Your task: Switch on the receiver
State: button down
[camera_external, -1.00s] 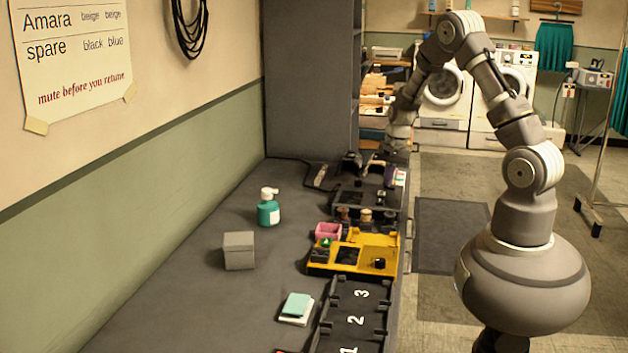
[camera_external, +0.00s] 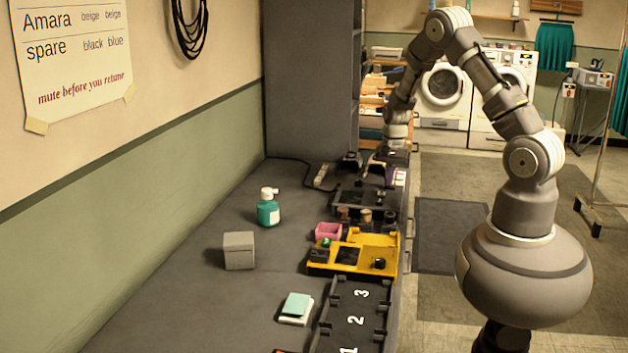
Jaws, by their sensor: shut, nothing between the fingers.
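My gripper (camera_external: 388,168) points down over the far right end of the dark bench, small in view, shut and empty. Small dark items and a purple piece lie close under and beside it; I cannot tell whether it touches any. Nearer along the right edge is a black unit (camera_external: 352,199) with knob-like parts at its front. Nearer still is a yellow unit (camera_external: 345,258) with a dark panel, a black knob (camera_external: 379,263) and a small green part. I cannot tell which unit is the receiver, and no switch is clear.
A black tray numbered 1 to 3 (camera_external: 338,320) lies at the near right. A teal pump bottle (camera_external: 268,212), grey box (camera_external: 239,252), pink container (camera_external: 327,231) and note pads (camera_external: 296,306) stand on the bench (camera_external: 180,290). Its left part is mostly clear. A tall grey cabinet (camera_external: 310,80) stands behind.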

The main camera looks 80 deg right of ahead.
aim_at(393, 187)
jog(key=shift+s+a+f, duration=0.15)
jog(key=shift+s+f, duration=0.2)
jog(key=shift+s, duration=0.45)
notch_tip(393, 187, up, 15)
jog(key=p, duration=0.6)
jog(key=shift+f+p, duration=0.2)
jog(key=shift+p, duration=0.15)
jog(key=t+b, duration=0.1)
jog(key=b, duration=0.3)
jog(key=shift+r, duration=0.1)
